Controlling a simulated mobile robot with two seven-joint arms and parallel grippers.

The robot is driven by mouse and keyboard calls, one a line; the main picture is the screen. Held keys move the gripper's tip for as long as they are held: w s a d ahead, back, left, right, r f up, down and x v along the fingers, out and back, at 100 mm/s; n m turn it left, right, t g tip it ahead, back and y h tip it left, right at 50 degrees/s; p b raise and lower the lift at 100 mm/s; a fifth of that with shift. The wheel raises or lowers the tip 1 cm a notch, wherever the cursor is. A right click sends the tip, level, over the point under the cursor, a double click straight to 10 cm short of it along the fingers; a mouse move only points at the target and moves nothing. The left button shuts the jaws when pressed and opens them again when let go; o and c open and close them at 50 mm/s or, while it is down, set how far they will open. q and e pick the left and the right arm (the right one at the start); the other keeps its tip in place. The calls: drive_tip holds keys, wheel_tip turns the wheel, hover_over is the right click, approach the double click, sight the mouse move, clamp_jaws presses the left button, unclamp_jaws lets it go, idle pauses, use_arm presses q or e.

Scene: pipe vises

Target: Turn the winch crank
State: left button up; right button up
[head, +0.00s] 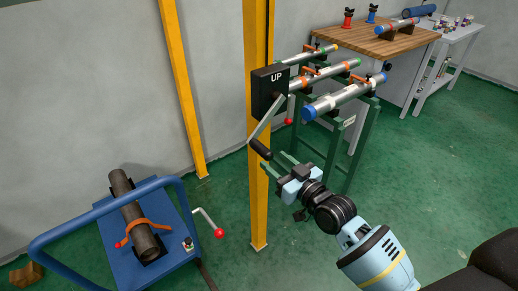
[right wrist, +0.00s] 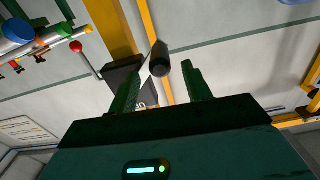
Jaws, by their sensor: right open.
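The winch is a black box marked UP (head: 270,88) on a yellow post. Its metal crank arm (head: 267,117) slants down and left to a black grip (head: 261,149). A short lever with a red ball (head: 289,122) hangs beside the box. My right gripper (head: 276,164) is open and empty, just below and right of the grip. In the right wrist view the black grip (right wrist: 160,58) shows between the two green fingers, toward their tips. Contact with it cannot be told. My left gripper is not in view.
Green racks (head: 338,150) with capped pipes (head: 345,96) stand right of the post. A blue cart (head: 177,228) with a strapped dark pipe (head: 133,213) stands at lower left, with a red-knobbed crank (head: 219,233) beside it. A wooden bench (head: 375,43) is behind. Green floor is clear at right.

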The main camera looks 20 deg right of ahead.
sight(259, 148)
drive_tip(key=shift+x, duration=3.9)
clamp_jaws()
